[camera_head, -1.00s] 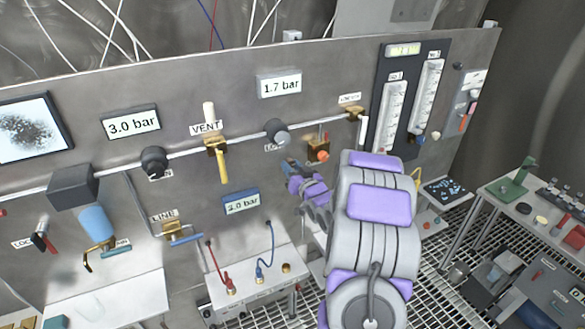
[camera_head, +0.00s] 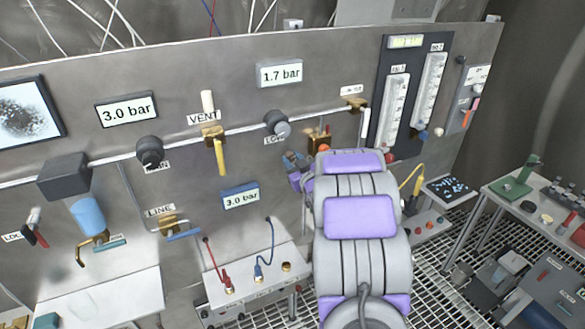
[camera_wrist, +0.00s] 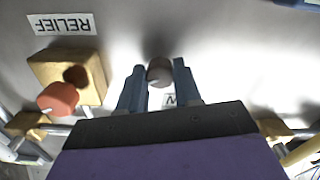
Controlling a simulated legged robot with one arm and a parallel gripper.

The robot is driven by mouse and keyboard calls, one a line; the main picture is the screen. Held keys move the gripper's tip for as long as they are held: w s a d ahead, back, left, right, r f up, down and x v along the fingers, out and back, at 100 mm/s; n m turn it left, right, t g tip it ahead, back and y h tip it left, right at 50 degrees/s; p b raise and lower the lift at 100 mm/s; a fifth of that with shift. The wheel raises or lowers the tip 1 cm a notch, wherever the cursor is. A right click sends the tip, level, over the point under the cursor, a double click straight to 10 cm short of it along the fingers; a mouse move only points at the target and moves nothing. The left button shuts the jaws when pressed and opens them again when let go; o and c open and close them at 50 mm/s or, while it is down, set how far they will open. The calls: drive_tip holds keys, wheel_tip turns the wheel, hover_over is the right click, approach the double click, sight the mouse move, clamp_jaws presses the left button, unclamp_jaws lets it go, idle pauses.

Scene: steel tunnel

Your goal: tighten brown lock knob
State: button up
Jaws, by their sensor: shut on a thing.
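The brown lock knob (camera_wrist: 160,72) is a small round brownish-grey knob on the steel panel, seen in the wrist view. The two blue fingers of my gripper (camera_wrist: 159,82) stand on either side of it and are shut on it. A white label, mostly hidden, shows just below it between the fingers. In the head view my gripper (camera_head: 293,161) is at the panel, left of the brass relief block, partly hidden by my grey and purple arm. The knob cannot be made out there.
The brass relief block (camera_wrist: 72,75) with its red knob (camera_wrist: 58,97) is close beside my gripper. A pipe with a dark regulator knob (camera_head: 277,124) and a yellow-handled vent valve (camera_head: 221,156) runs above. A white box (camera_head: 255,278) with red and blue leads sits below.

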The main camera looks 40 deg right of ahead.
drive_tip(key=n+b, duration=0.5)
drive_tip(key=n, duration=0.1)
drive_tip(key=shift+d+f, duration=0.1)
drive_tip(key=shift+f, duration=0.05)
drive_tip(key=n+b, duration=0.2)
drive_tip(key=n, duration=0.2)
drive_tip(key=shift+n+b, duration=0.3)
drive_tip(key=shift+b, duration=0.1)
drive_tip(key=shift+n+b, duration=0.6)
drive_tip(key=shift+n, duration=0.5)
drive_tip(key=o, duration=1)
drive_tip(key=shift+o, duration=0.2)
drive_tip(key=shift+s, duration=0.1)
